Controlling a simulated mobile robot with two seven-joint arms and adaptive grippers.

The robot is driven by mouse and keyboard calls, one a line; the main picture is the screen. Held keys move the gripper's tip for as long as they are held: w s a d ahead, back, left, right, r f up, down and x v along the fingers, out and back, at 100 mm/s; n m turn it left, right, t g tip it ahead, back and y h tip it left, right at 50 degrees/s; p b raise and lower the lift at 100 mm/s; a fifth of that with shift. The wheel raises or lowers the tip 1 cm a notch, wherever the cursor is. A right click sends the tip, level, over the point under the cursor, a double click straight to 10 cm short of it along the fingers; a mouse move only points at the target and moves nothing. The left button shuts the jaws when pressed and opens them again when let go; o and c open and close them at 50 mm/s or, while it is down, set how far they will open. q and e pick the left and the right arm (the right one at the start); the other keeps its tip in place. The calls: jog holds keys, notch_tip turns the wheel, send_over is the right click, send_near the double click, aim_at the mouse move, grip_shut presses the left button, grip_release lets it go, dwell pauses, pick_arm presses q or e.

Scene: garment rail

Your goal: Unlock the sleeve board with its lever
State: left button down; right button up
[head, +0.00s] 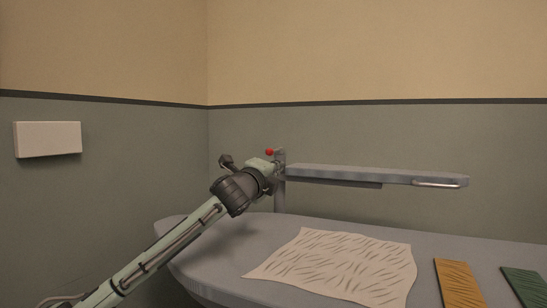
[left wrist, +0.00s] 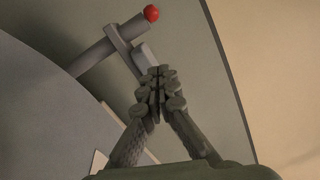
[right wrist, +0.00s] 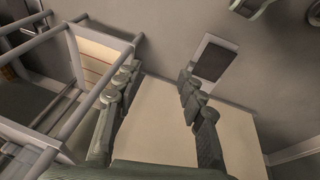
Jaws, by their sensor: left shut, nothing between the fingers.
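The sleeve board (head: 370,175) is a long grey padded arm, level above the ironing table, with a metal handle (head: 437,184) at its right end. Its left end meets an upright grey post (head: 280,195). A red knob (head: 269,152) sits beside the post top; the left wrist view shows the red knob (left wrist: 151,13) beyond grey bars (left wrist: 118,40). I cannot tell exactly which bar is the lever. My left gripper (head: 273,168) is shut and empty beside the post, its fingertips (left wrist: 160,82) just below the bars. Contact is unclear. My right gripper (right wrist: 157,78) is open and empty.
The grey ironing table (head: 215,240) carries a patterned cream cloth (head: 340,265), with a yellow piece (head: 458,283) and a green piece (head: 524,285) at right. A white box (head: 48,139) is on the left wall. A tubular frame (right wrist: 75,60) stands close beside my right gripper.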

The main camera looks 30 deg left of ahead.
aim_at(275, 151)
pick_arm(q)
jog(key=w+a+r+p, duration=0.1)
jog(key=w+a, duration=0.3)
jog(key=w, duration=0.3)
jog(key=shift+a+r, duration=0.35)
pick_arm(e)
jog(key=f, duration=0.4)
jog(key=shift+w+a, duration=0.1)
jog(key=shift+a, duration=0.15)
pick_arm(q)
jog(key=shift+s+a, duration=0.1)
jog(key=shift+a, duration=0.1)
pick_arm(e)
jog(key=shift+s+d+r, duration=0.1)
jog(key=shift+s+r, duration=0.1)
